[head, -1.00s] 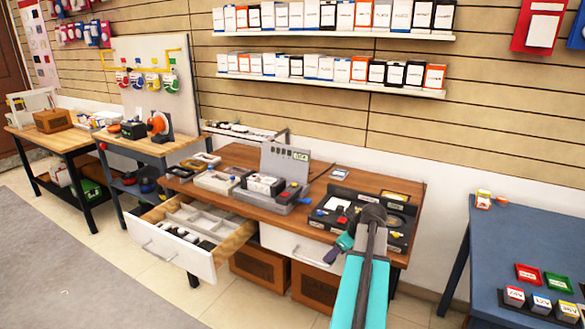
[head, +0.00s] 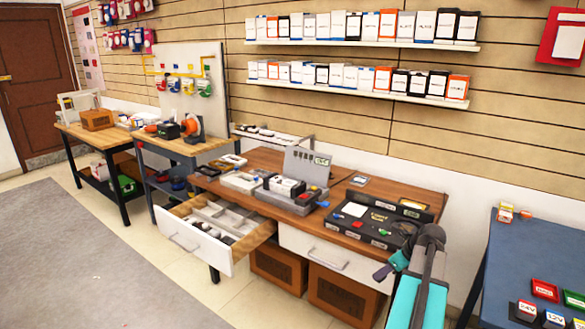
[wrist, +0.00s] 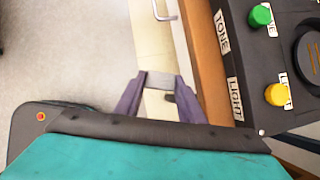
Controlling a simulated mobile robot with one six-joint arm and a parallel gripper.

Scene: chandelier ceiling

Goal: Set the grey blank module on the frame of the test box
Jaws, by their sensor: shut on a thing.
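My gripper (wrist: 158,88) is shut on a small grey piece, the grey blank module (wrist: 161,80), held between the purple fingertips in the wrist view. In the head view my gripper (head: 390,266) is in front of the workbench's front edge, and the module cannot be made out there. A black box (head: 373,222) lies on the right part of the bench. It looks like the test box, with a white square on top. In the wrist view this box (wrist: 245,60) shows TONE and LIGHT labels and green and yellow buttons, to the right of my gripper. I cannot make out its frame clearly.
The wooden workbench (head: 262,160) also holds a grey case (head: 308,168) with a raised lid and several small boxes. An open drawer (head: 197,241) sticks out at the left. A blue table (head: 510,258) stands at the right. The floor at left is clear.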

